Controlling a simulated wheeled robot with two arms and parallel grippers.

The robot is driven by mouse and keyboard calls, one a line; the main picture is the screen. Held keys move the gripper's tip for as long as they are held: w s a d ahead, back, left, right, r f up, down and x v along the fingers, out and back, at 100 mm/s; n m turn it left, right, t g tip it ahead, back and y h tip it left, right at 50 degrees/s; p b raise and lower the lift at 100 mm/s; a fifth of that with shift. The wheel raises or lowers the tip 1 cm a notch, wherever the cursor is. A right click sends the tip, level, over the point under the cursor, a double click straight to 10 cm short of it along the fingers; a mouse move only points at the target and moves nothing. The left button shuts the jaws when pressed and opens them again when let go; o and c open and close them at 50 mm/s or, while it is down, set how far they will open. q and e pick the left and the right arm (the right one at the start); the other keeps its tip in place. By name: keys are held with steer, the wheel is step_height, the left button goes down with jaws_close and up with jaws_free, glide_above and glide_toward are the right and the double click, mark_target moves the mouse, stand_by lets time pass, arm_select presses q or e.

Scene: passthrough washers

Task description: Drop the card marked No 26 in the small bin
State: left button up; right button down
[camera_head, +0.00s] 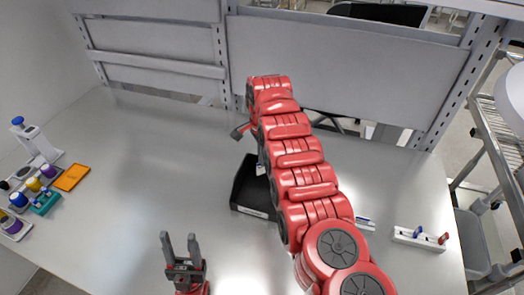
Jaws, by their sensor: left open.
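A black open-topped bin (246,192) stands mid-table, partly hidden behind my red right arm. A small white patch shows at its upper right beside the arm; I cannot tell what it is. No card marked No 26 can be read. A small white and blue item (364,223) lies right of the arm, partly covered by it. My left gripper (180,238) is open and empty at the table's front, fingers pointing up in the picture, left of and nearer than the bin. My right gripper (240,131) shows only as a dark part beyond the bin; its jaws are mostly hidden.
At the left are an orange pad (71,177), a teal rack (45,202) with coloured-cap items, and a white device (36,142). A white holder with blue and red pegs (420,239) is at the right. Grey panels border the back. The left-middle table is clear.

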steer(key=shift+w+f, duration=0.1)
steer(key=shift+f, duration=0.4)
steer(key=c, duration=0.5)
jaws_free()
steer(key=shift+c, duration=0.2)
steer(key=shift+r, duration=3)
